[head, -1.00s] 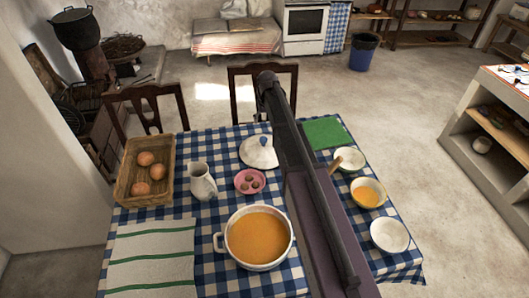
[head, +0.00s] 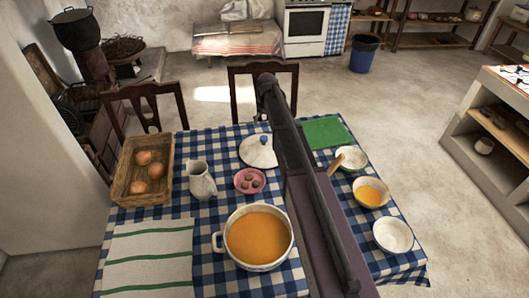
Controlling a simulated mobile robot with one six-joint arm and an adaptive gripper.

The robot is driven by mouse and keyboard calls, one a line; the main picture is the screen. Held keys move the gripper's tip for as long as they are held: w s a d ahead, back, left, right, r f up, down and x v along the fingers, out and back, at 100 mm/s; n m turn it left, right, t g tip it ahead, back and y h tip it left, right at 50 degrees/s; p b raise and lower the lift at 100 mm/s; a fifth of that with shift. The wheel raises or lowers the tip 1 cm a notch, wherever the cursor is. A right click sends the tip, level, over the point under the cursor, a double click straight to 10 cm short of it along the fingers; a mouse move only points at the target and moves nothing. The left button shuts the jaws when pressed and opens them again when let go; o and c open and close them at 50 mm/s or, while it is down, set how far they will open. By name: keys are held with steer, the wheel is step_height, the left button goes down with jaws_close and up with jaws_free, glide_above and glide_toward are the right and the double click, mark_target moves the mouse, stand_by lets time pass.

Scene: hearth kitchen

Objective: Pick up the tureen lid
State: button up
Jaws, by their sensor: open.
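The tureen lid (head: 256,152), white with a blue knob (head: 264,140), lies on the blue-checked tablecloth toward the far side of the table. My arm crosses in front of its right edge and hides part of it. The tureen (head: 258,240), white with orange soup in it, stands uncovered nearer to me. My gripper does not show in the head view; only my dark arm links are seen, reaching over the table.
A pink dish (head: 249,181) and a white pitcher (head: 201,180) stand near the lid. An egg basket (head: 126,197) is at left, and a striped cloth (head: 148,285) at front left. Bowls (head: 370,192) and a green cloth (head: 324,132) lie to the right. A chair (head: 264,70) stands behind the table.

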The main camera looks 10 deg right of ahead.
mark_target(264, 137)
steer(key=shift+w+a+f+b, duration=0.1)
steer(key=shift+w+f+b, duration=0.1)
steer(key=shift+f+b, duration=1.25)
steer(key=shift+w+f+b, duration=0.15)
steer(key=shift+f+b, duration=1.05)
steer(key=shift+f, duration=0.3)
steer(key=shift+w+f+b, duration=0.2)
steer(key=shift+f+b, duration=1.1)
steer(key=shift+w+f+b, duration=0.15)
steer(key=shift+f+b, duration=1.1)
jaws_close()
